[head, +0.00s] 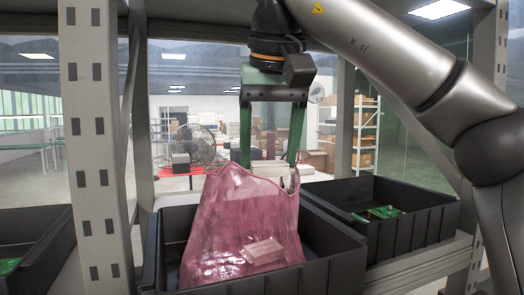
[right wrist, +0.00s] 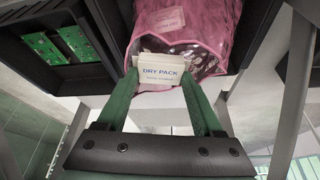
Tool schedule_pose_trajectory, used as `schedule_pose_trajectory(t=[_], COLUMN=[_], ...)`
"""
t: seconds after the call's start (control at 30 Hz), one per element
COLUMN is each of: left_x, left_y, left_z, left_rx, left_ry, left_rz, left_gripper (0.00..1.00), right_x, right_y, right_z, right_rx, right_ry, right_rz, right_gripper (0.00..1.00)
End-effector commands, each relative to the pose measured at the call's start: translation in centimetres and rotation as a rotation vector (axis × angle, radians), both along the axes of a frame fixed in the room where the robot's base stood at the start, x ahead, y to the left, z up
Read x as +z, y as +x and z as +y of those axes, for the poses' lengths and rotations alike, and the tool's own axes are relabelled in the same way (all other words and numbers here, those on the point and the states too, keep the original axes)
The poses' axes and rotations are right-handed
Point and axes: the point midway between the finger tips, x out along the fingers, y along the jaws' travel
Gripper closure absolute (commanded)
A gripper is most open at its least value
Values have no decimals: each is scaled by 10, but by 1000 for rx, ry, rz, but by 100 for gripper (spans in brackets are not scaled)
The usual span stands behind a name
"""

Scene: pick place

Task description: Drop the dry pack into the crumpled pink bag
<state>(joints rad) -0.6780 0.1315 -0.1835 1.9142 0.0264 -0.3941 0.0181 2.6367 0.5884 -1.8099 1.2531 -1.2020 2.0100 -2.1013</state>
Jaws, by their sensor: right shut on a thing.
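My right gripper (head: 268,164) is shut on a small white dry pack (head: 268,169). In the right wrist view the gripper (right wrist: 163,84) has its green fingers at both ends of the pack, whose blue "DRY PACK" print (right wrist: 163,74) faces the camera. The crumpled pink bag (head: 225,225) stands in a black bin. The held pack is at the height of the bag's upper edge, by its far side; the head view does not show whether they touch. Another pale pack (head: 262,251) shows at the bag's front, and also in the right wrist view (right wrist: 168,16). My left gripper is not in view.
The black bin (head: 335,262) around the bag sits on a rack shelf. A second black bin (head: 412,232) at right holds green circuit boards (head: 377,213). Another bin (head: 40,235) is at far left. A grey perforated post (head: 92,150) stands left of the bag.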

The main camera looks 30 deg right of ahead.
Motion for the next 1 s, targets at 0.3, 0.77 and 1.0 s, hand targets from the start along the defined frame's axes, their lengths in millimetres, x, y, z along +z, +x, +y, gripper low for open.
schedule_pose_trajectory(t=[0.3,0.77,1.0], left_x=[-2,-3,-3], left_y=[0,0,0], left_z=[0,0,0], left_rx=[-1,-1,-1], left_ry=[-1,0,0], left_rz=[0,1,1], left_gripper=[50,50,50], right_x=[-5,-12,-12], right_y=[0,0,0], right_z=[0,0,0], right_rx=[1,0,0], right_ry=[1,0,0], right_rz=[1,-1,-1], right_gripper=[91,22,2])
